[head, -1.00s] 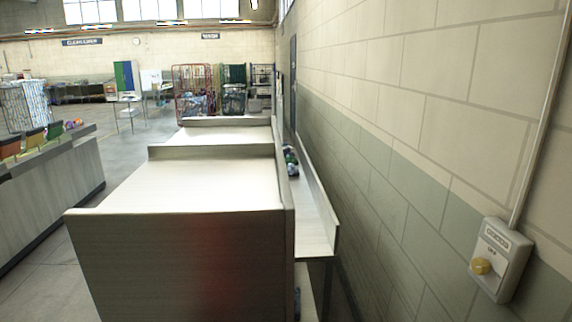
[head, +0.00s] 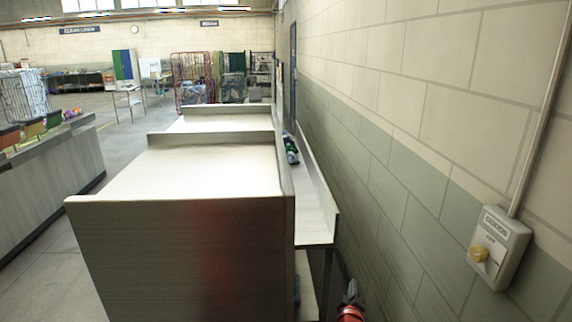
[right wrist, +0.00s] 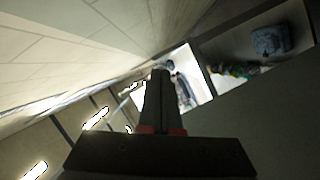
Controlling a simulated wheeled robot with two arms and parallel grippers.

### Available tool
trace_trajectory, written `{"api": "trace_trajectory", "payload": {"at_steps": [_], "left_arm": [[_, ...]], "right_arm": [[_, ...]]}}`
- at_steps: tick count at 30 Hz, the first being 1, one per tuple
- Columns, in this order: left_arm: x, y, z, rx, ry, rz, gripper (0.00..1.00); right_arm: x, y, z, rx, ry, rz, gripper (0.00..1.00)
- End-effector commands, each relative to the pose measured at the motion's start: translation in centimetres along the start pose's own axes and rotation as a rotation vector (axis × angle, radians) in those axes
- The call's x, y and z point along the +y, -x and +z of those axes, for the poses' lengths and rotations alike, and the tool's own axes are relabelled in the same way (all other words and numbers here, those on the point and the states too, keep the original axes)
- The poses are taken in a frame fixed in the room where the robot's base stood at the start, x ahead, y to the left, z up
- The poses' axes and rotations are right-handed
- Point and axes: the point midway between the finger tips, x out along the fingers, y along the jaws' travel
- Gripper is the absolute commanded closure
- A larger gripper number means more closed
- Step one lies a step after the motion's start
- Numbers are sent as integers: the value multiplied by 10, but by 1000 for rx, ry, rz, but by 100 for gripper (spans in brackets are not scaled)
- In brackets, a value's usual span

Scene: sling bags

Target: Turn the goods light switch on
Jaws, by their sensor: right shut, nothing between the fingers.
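The goods light switch (head: 505,250) is a pale box on the right wall, with a label reading GOODS at its top. My left gripper is not in view.
A conduit (head: 543,110) rises from the switch. The wall around the switch is clear. Another counter (head: 45,175) stands left.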

Motion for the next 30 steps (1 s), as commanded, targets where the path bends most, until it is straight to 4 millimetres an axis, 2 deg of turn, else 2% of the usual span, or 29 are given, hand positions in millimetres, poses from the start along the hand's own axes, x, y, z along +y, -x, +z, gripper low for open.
{"api": "trace_trajectory", "payload": {"at_steps": [3,7,12,15,18,22,25,30], "left_arm": [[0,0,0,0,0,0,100],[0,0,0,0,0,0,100],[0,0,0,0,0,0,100],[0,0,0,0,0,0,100],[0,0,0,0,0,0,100],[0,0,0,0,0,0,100],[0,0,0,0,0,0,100],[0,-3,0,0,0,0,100]], "right_arm": [[60,-8,20,-199,41,139,100],[127,4,42,-410,50,300,100],[202,46,65,-671,16,505,100],[233,76,74,-795,-15,605,100],[252,102,79,-892,-49,680,100],[266,123,84,-968,-73,738,100],[270,130,86,-993,-80,757,100],[276,129,93,-999,-81,759,100]]}}
